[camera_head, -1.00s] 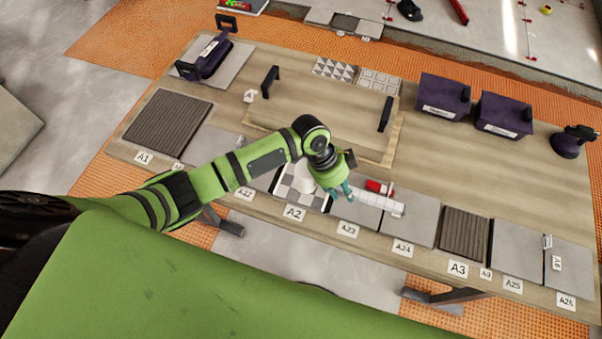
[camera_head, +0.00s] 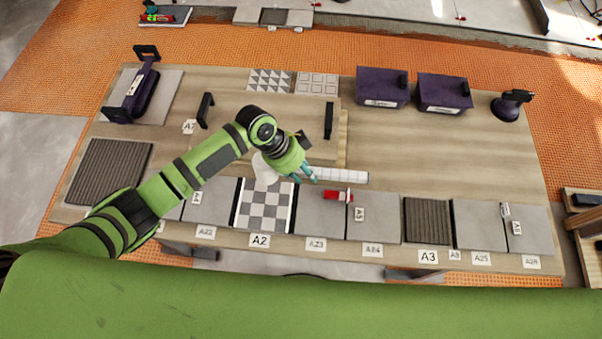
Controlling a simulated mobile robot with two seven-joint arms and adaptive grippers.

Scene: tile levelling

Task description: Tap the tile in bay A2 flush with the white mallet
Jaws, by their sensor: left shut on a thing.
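The checkered grey and white tile (camera_head: 264,211) lies in bay A2, behind the A2 label (camera_head: 259,241) at the table's front edge. Whether it sits flush cannot be told. My left gripper (camera_head: 308,175) is shut on the white mallet. The mallet's pale head (camera_head: 264,169) shows left of the gripper, over the back edge of the checkered tile. Its white handle (camera_head: 342,176) sticks out to the right. My gripper and wrist hide its middle. Whether the head touches the tile cannot be told. My right gripper is not in view.
A red and white object (camera_head: 338,196) lies on the grey tile of bay A23 (camera_head: 320,222). Purple boxes (camera_head: 381,87) stand at the back. A raised wooden board (camera_head: 236,115) with black handles lies behind the bays.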

